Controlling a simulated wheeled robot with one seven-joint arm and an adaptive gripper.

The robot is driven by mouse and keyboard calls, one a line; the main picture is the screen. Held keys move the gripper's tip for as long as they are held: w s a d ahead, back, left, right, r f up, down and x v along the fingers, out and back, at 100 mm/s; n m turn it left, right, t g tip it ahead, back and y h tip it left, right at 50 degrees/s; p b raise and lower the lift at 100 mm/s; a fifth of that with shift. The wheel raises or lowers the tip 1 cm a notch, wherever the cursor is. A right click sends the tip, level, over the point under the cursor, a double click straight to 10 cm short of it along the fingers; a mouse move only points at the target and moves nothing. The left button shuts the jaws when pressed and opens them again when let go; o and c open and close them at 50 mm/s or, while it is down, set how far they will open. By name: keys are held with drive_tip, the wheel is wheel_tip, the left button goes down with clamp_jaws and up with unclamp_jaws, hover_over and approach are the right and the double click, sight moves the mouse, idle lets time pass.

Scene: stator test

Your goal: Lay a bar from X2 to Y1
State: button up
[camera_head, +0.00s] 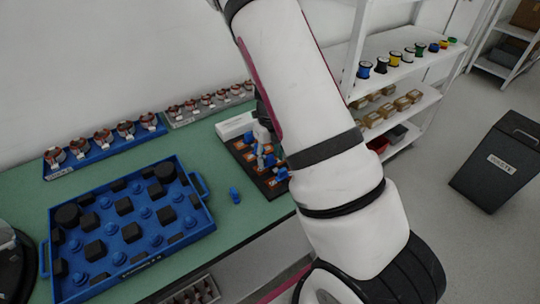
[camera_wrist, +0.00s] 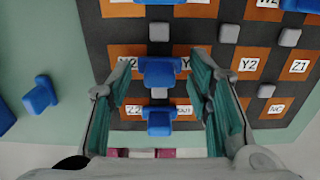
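The dark terminal board (camera_wrist: 95,40) with orange labelled pads fills much of the wrist view. My gripper (camera_wrist: 162,78) is open over the board, teal-padded fingers apart. A blue bar (camera_wrist: 160,72) shows between the fingers with gaps on both sides. Another blue bar (camera_wrist: 159,121) lies on the board below it in the picture. A loose blue bar (camera_wrist: 40,97) lies on the green table, also in the head view (camera_head: 235,195).
A blue tray (camera_head: 190,236) with black and blue parts stands left of the board (camera_head: 241,150). Behind are a blue rack (camera_head: 60,172) and a grey rack (camera_head: 185,119) of stators. Shelves (camera_head: 425,62) stand to the right. Green table is clear around the loose bar.

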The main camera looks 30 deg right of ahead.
sight(269, 156)
wheel_tip(269, 156, up, 12)
idle(0.6)
idle(0.9)
drive_tip(key=s+a+r+n+t+y, duration=0.1)
drive_tip(key=s+a+r+n, duration=0.5)
drive_tip(key=n, duration=0.3)
drive_tip(key=s+a+r+n+t+y, duration=0.1)
drive_tip(key=s+a+r+n, duration=0.35)
drive_tip(key=r+n, duration=0.45)
drive_tip(key=s+a+r+n+t+h, duration=0.1)
drive_tip(key=s+a+r+n, duration=0.1)
drive_tip(key=s+n, duration=0.4)
drive_tip(key=s+a+r+n+t+h, duration=0.1)
drive_tip(key=s+n, duration=0.5)
drive_tip(key=n, duration=0.6)
wheel_tip(269, 156, up, 2)
drive_tip(key=shift+a+r+t, duration=0.1)
drive_tip(key=shift+a+t, duration=0.4)
drive_tip(key=shift+a, duration=0.05)
